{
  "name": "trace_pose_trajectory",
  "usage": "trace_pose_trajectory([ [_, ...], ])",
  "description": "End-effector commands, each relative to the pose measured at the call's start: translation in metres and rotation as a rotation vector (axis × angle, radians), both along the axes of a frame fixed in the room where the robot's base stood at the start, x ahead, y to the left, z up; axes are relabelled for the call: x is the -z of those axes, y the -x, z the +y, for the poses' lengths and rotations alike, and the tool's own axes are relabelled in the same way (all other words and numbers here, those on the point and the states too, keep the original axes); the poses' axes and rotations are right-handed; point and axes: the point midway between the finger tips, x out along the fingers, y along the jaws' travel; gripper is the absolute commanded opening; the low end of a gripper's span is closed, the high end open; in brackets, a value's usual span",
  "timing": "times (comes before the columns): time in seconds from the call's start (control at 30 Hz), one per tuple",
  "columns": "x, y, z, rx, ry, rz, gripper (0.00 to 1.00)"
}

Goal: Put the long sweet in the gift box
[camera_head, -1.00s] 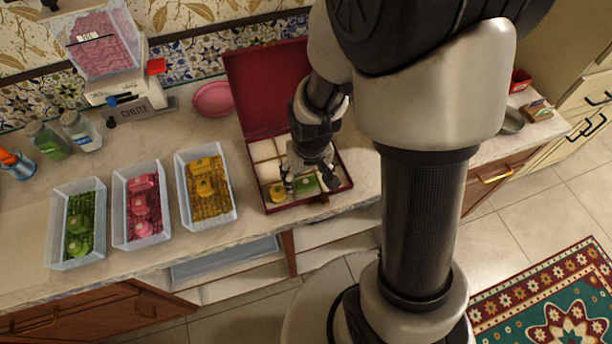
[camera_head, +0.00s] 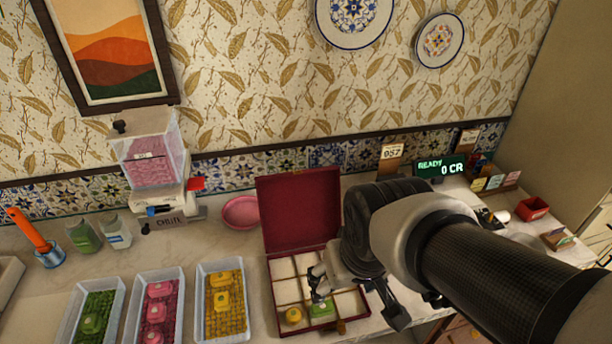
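The gift box (camera_head: 302,210) is dark red, with its lid up and a pale divided inside. A round yellow sweet (camera_head: 293,316) lies in a front left compartment. A green sweet (camera_head: 322,308), longer in shape, lies in the compartment to its right. My gripper (camera_head: 357,298) is over the right part of the box, its fingers spread apart with nothing visible between them. It hides some right-hand compartments. More sweets lie in trays to the left: a pink block (camera_head: 160,289), a yellow block (camera_head: 220,279) and a green one (camera_head: 91,323).
Three pale trays stand left of the box: green (camera_head: 122,287), pink (camera_head: 183,275) and yellow (camera_head: 243,272) fillings. A pink dish (camera_head: 241,212), a dispenser (camera_head: 152,165) and jars (camera_head: 84,236) stand behind. A display reading "READY 0 CR" (camera_head: 440,167) and a small red box (camera_head: 532,209) are at right.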

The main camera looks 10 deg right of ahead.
Motion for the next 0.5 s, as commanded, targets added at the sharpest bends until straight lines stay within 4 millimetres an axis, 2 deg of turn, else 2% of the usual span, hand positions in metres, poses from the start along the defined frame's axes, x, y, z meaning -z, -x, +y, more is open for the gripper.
trace_pose_trajectory([
  [0.03, -0.015, 0.013, 0.000, 0.000, 0.000, -0.034, 0.65],
  [0.2, -0.038, 0.048, 0.000, 0.001, 0.001, -0.083, 0.65],
  [0.33, -0.044, 0.061, 0.000, 0.001, 0.001, -0.100, 0.65],
  [0.5, -0.045, 0.064, 0.000, 0.001, 0.001, -0.101, 0.65],
])
